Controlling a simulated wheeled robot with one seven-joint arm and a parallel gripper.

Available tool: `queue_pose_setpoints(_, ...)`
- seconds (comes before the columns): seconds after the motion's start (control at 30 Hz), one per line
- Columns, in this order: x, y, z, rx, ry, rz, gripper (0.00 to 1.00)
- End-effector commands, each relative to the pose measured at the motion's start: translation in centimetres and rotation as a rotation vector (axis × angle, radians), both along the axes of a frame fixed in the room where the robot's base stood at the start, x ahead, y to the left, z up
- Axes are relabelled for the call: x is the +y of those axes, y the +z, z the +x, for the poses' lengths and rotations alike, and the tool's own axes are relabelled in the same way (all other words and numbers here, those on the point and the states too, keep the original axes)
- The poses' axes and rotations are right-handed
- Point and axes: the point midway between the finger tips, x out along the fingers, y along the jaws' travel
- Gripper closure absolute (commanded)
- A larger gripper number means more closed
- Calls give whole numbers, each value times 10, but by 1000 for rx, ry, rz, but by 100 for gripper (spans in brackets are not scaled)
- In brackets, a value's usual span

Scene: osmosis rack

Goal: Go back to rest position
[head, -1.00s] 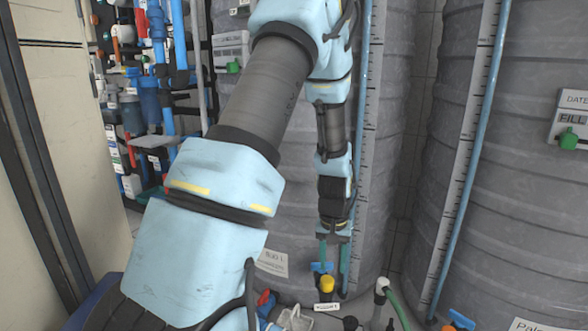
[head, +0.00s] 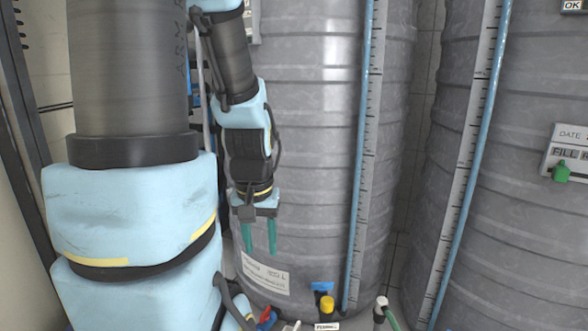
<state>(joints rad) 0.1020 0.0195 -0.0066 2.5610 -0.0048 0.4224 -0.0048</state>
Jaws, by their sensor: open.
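My gripper (head: 260,250) hangs from my arm, fingers pointing down, in front of the left grey tank (head: 310,150). Its two green fingers are apart with nothing between them. It is left of and above the blue valve handle (head: 321,287) and yellow knob (head: 327,305) at the tank's foot, and does not touch them. My arm covers the left side of the view.
A second grey tank (head: 510,220) stands at right with a label sign (head: 566,153). Blue level tubes with scales run up both tanks. A white pipe end with a green hose (head: 383,304) is at the bottom. A pale panel stands at far left.

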Motion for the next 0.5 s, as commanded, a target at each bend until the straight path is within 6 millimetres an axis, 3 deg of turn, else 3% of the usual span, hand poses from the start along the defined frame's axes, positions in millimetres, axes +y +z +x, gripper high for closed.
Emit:
queue_pose_setpoints(0.03, 0, 26, 0, 0, 0, 0, 54)
queue_pose_setpoints(0.5, 0, 172, 0, 0, 0, 0, 54)
